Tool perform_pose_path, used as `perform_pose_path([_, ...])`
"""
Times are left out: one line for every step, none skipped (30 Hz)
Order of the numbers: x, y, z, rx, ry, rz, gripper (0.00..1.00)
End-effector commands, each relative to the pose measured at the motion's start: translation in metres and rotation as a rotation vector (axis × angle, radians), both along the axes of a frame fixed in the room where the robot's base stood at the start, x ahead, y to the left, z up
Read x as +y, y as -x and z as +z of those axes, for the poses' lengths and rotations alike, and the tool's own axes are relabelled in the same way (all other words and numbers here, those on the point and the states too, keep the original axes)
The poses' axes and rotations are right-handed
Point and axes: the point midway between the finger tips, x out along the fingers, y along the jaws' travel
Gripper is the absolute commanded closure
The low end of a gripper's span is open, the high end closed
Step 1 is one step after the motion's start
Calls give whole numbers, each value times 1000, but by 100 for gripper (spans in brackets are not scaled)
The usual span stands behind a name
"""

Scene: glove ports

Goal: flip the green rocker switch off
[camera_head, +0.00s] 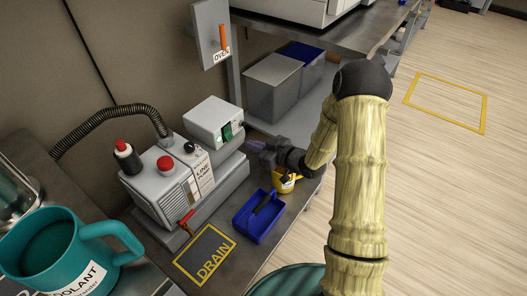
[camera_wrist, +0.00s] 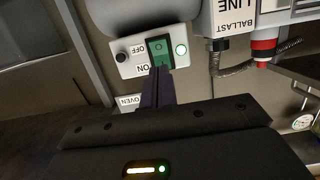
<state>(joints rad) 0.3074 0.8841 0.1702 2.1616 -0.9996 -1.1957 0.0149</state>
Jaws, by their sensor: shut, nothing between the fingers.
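The green rocker switch (camera_head: 227,131) is on the front of a small light-grey box (camera_head: 207,115) on the bench. In the wrist view the rocker (camera_wrist: 158,48) sits in a pale plate with upside-down OFF and ON labels, the ON label at the picture's lower side.
A blue tray (camera_head: 258,222) and a yellow item (camera_head: 283,184) lie below my gripper. A teal coolant mug (camera_head: 55,245) is at lower left. A panel with an orange oven lever (camera_head: 223,37) is above.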

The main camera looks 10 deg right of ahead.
Motion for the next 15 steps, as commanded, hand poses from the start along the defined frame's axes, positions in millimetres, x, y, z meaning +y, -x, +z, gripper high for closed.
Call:
perform_pose_path([8,-6,-5,-2,1,4,100])
perform_pose_path([11,-10,-6,-3,0,3,100])
perform_pose_path([16,-15,-8,-2,0,3,100])
perform_pose_path([20,-18,-9,-2,0,3,100])
perform_pose_path([23,-22,-10,-2,0,2,100])
perform_pose_path([29,-27,-11,-3,0,2,100])
perform_pose_path([32,-31,-13,-3,0,4,100])
perform_pose_path([36,-34,-14,-2,0,2,100])
perform_pose_path([40,-38,-15,-2,1,1,100])
perform_pose_path([43,-41,-16,-3,0,1,100])
perform_pose_path([46,-44,-17,-2,1,1,100])
perform_pose_path([48,-47,-17,-1,1,1,100])
perform_pose_path([50,-49,-17,-1,0,1,100])
perform_pose_path([52,-51,-17,-1,0,0,100])
perform_pose_path([53,-52,-17,-1,-1,0,100])
